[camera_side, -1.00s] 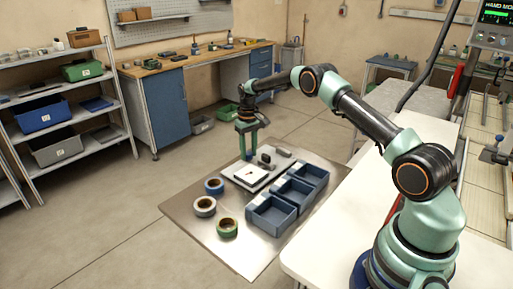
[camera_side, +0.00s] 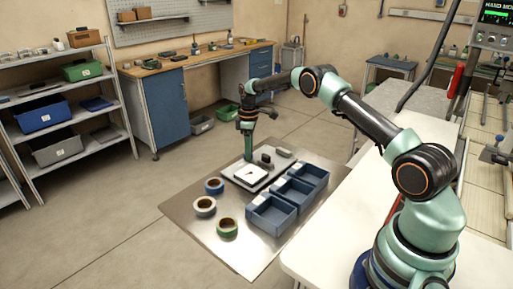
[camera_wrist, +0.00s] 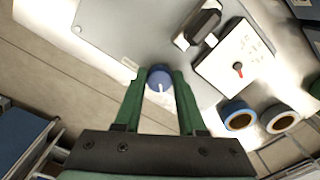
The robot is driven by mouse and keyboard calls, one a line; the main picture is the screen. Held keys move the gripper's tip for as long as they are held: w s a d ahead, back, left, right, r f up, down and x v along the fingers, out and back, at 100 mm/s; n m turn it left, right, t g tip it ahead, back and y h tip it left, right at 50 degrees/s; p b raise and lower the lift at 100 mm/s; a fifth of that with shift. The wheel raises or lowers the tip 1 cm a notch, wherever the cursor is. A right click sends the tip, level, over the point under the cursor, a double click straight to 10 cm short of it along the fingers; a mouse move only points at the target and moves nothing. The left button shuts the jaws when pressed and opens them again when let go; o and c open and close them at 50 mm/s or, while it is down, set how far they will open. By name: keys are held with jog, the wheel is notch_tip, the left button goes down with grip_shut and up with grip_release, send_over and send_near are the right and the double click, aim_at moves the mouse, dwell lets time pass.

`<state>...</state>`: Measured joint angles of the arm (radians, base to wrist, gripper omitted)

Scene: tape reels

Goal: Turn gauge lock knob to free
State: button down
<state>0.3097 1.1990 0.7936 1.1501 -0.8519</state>
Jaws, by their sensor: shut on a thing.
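A round blue knob (camera_wrist: 159,76) with a white pointer line sits on the grey metal plate in the wrist view. Its line points down the picture, toward my gripper's palm. My gripper (camera_side: 248,158) points down at the far end of the plate. In the wrist view its two green fingers (camera_wrist: 158,84) are closed on opposite sides of the knob. A small white label (camera_wrist: 129,65) lies just left of the knob. The white gauge (camera_wrist: 236,64) with a red pointer stands to the right; it also shows in the side view (camera_side: 240,178). The knob is hidden in the side view.
A dark block (camera_wrist: 203,25) stands beside the gauge. Blue (camera_side: 214,186), white (camera_side: 204,206) and green (camera_side: 227,228) tape reels lie in front of it. Blue bins (camera_side: 270,213) line the plate's right side. The plate's front (camera_side: 252,265) is clear.

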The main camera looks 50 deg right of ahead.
jog(key=n, duration=0.4)
jog(key=shift+w+r+n, duration=0.1)
jog(key=shift+w+n, duration=0.05)
jog(key=shift+n, duration=2.05)
jog(key=shift+c, duration=2.4)
grip_release()
notch_tip(320, 180, up, 12)
